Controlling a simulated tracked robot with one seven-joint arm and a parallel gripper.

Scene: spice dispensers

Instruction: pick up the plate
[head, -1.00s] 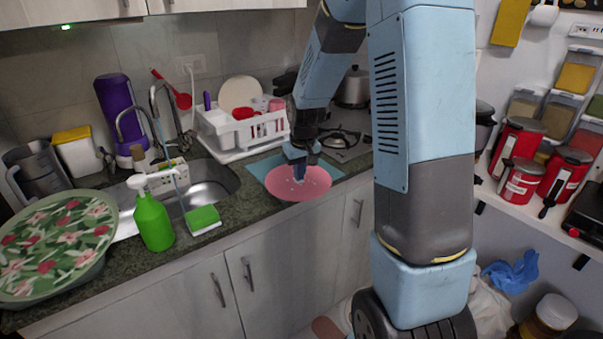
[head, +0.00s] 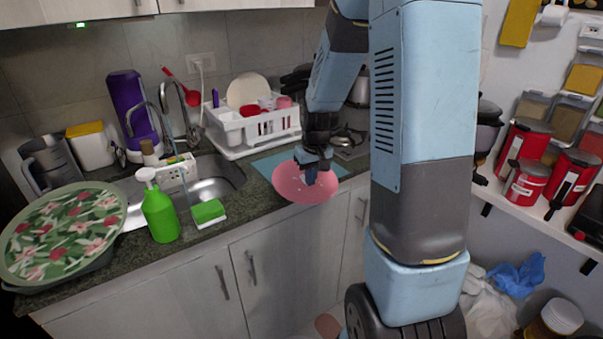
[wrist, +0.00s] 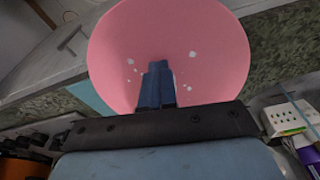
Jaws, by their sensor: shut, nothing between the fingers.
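The plate (head: 290,183) is round and pink with small white spots. It lies at the counter's front edge, partly over a light blue mat (head: 268,162). My gripper (head: 311,178) points down over the plate's middle-right part, with its fingers together. In the wrist view the plate (wrist: 205,45) fills the upper middle, and my gripper (wrist: 158,72) shows in front of it with closed fingers and nothing between them. I cannot tell whether the fingertips touch the plate. My gripper hides a part of the plate's surface.
A white dish rack (head: 240,135) stands behind the mat. A green soap bottle (head: 160,212) and a green sponge (head: 208,212) are left along the counter, by the sink (head: 215,180). A large floral tray (head: 62,232) lies at far left. The counter between sponge and plate is bare.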

